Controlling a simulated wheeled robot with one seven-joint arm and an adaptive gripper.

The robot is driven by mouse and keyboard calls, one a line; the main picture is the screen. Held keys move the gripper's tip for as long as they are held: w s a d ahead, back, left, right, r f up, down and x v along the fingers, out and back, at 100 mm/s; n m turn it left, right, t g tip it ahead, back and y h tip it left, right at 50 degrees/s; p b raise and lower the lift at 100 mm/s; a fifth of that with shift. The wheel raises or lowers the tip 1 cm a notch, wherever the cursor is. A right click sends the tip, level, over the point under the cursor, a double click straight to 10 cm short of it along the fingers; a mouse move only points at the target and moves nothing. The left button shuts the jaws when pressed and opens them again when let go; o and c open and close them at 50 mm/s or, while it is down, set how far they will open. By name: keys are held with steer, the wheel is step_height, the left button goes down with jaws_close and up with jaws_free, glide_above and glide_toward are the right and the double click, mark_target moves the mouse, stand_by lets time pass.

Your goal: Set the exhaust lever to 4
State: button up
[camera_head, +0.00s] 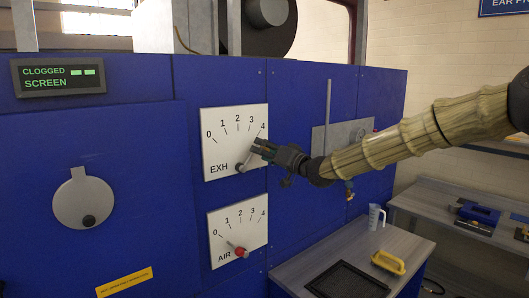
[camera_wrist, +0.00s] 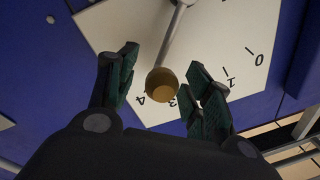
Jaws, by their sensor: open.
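The exhaust dial (camera_head: 219,151) is a white plate marked EXH with numbers 0 to 4 on the blue machine front. Its lever (camera_head: 247,158) points up and right, close to the 4 mark. My gripper (camera_head: 258,148) is at the dial's right side and hides the lever's outer end. In the wrist view, the brass-coloured lever knob (camera_wrist: 162,85) lies between the two open fingers of my gripper (camera_wrist: 163,62), with visible gaps on both sides. The knob appears near the 3 and 4. The lever's grey rod (camera_wrist: 175,35) runs up from it.
Below is the AIR dial (camera_head: 220,218), its red-knobbed lever (camera_head: 239,252) pointing up-left towards 0. A round grey plate with a black knob (camera_head: 88,221) is at left.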

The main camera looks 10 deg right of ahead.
steer(key=v, duration=1.2)
steer(key=shift+f, duration=0.1)
steer(key=s+a+f+m+g+h+b, duration=0.1)
steer(key=a+f, duration=0.1)
steer(key=f, duration=0.9)
steer(key=s+a+f+g+h+b, duration=0.1)
steer(key=a+f+g, duration=0.1)
steer(key=f, duration=0.8)
steer(key=s+a+f+g+h+b, duration=0.15)
steer(key=s+f, duration=0.45)
steer(key=f, duration=0.7)
steer(key=s+a+f+g+h+b, duration=0.15)
steer(key=s+f, duration=0.45)
steer(key=f, duration=0.7)
steer(key=s+d+f+g+h+b, duration=0.1)
steer(key=s+d+f+g+h, duration=0.1)
steer(key=s+f, duration=0.7)
steer(key=s+d+f+g+h+b, duration=0.1)
steer(key=s+f+g, duration=0.3)
steer(key=s+f, duration=0.5)
steer(key=s+d+f+n+g+h+b, duration=0.1)
steer(key=s+f, duration=0.8)
steer(key=s, duration=1.3)
steer(key=d+g+h, duration=0.1)
steer(key=d+g, duration=0.1)
steer(key=shift+f+g+h, duration=0.3)
steer(key=shift+f, duration=0.05)
